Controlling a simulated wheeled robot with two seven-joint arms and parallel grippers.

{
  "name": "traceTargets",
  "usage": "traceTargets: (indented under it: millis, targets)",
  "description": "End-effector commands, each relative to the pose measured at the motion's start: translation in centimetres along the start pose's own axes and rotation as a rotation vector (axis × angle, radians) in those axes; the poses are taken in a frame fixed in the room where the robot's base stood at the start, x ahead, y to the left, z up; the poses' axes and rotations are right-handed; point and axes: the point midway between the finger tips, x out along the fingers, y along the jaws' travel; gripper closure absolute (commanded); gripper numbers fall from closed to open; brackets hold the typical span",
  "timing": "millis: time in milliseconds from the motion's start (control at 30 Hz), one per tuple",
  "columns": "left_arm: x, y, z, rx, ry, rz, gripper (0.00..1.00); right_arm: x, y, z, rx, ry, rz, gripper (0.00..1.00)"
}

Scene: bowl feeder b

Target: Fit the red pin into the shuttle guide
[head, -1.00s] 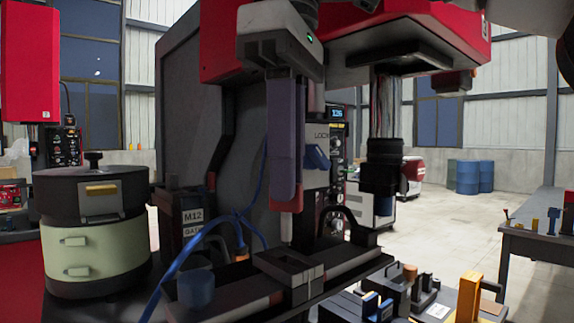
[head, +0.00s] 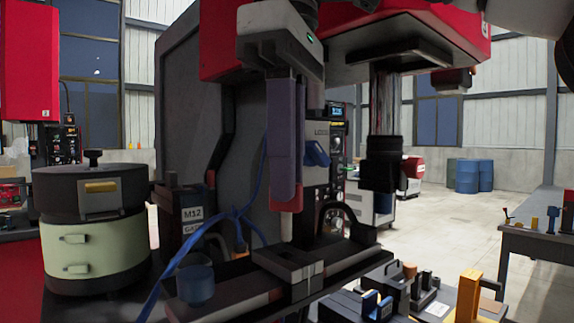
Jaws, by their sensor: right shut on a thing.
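My right gripper (head: 287,190) hangs down from the top, left of the picture's middle, fingers pointing down. The pin is upright and above the dark shuttle guide (head: 287,264), a low block with a slot on the machine's bench. A gap shows between the red part and the guide. I cannot tell how well the pin lines up with the slot. My left gripper is not in view.
A round bowl feeder (head: 95,235) with a dark lid stands at the left. A blue cup (head: 196,285) and a blue cable (head: 178,270) lie left of the guide. A dark press head (head: 384,160) hangs to the right. Small fixtures with a yellow block (head: 468,298) fill the lower right.

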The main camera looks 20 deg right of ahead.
Motion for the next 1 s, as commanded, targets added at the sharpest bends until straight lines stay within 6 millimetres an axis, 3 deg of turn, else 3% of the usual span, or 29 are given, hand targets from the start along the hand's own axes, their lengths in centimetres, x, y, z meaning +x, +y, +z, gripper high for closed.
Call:
traceTargets:
  millis: [1000]
  targets:
    - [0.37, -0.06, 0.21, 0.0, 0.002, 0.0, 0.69, 0.57, -0.01, -0.02, -0.001, 0.0, 0.0, 1.0]
